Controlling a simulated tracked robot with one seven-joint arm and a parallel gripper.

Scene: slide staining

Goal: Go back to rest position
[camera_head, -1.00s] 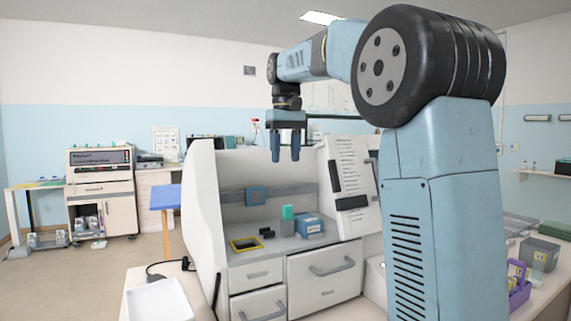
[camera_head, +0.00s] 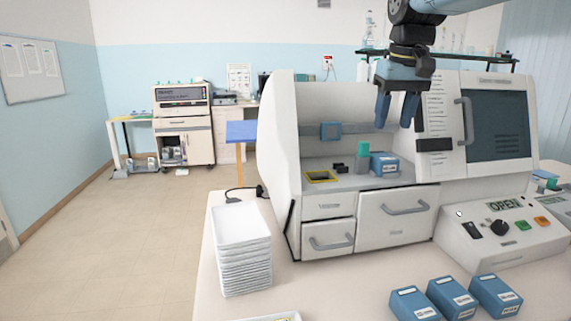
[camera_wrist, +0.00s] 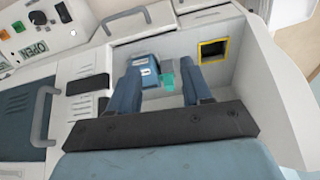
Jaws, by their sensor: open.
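My gripper (camera_head: 397,108) is open and empty, fingers pointing down, raised in front of the white staining machine (camera_head: 279,140). In the wrist view my gripper (camera_wrist: 166,88) shows two blue fingers apart, with a blue box (camera_wrist: 143,70) and a teal block (camera_wrist: 168,82) beyond them. In the head view the blue box (camera_head: 386,165) and teal block (camera_head: 362,152) stand on the machine's inner shelf, well below the fingers. Most of my arm is out of the head view.
The machine's display reads OPEN on its control panel (camera_head: 507,231). A stack of white trays (camera_head: 242,262) stands on the table at left. Several blue boxes (camera_head: 452,298) sit at the front. A yellow-framed opening (camera_head: 320,177) is on the shelf. Floor at left is clear.

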